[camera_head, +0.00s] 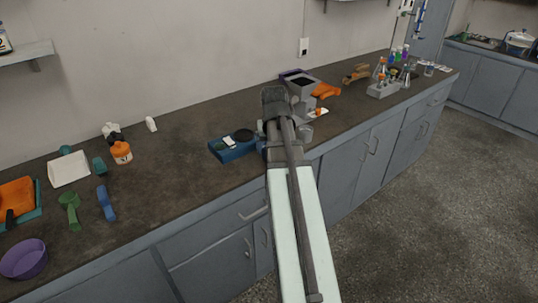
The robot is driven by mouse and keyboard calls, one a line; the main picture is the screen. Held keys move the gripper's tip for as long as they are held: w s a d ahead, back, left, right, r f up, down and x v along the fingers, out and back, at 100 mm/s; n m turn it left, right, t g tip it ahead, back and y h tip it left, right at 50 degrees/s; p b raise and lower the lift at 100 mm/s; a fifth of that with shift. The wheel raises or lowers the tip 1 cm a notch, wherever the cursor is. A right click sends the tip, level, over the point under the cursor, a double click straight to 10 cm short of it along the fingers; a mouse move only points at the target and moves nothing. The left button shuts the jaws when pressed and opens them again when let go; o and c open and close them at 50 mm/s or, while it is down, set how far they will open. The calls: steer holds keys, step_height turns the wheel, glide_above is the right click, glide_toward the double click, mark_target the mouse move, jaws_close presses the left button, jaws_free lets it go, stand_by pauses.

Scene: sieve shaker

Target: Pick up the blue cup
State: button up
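A blue scoop-like cup with a handle (106,203) lies on the left part of the dark counter, near its front edge. It is the closest match to a blue cup that I see. My arm reaches up from the bottom of the picture, and its dark end with my gripper (275,97) is over the middle of the counter, far to the right of the blue cup. The fingers are too small and dark to show whether they are open or shut. I see nothing clearly held.
A green scoop (70,211) lies just left of the blue cup. A purple bowl (24,259), a white tray (69,170) and an orange-capped jar (121,153) are nearby. A blue device (235,147) stands left of my gripper. Bare counter (172,165) lies between.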

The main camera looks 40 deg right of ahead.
steer(key=w+d+r+n+t, duration=0.1)
steer(key=w+d+r+t, duration=0.15)
steer(key=r, duration=0.25)
steer(key=shift+g, duration=0.35)
steer(key=shift+w+x, duration=0.1)
steer(key=shift+x, duration=3.45)
steer(key=shift+w+x, duration=0.15)
steer(key=shift+x, duration=3.35)
steer(key=shift+a, duration=0.2)
steer(key=shift+c, duration=0.3)
steer(key=c, duration=1)
steer(key=shift+r, duration=0.15)
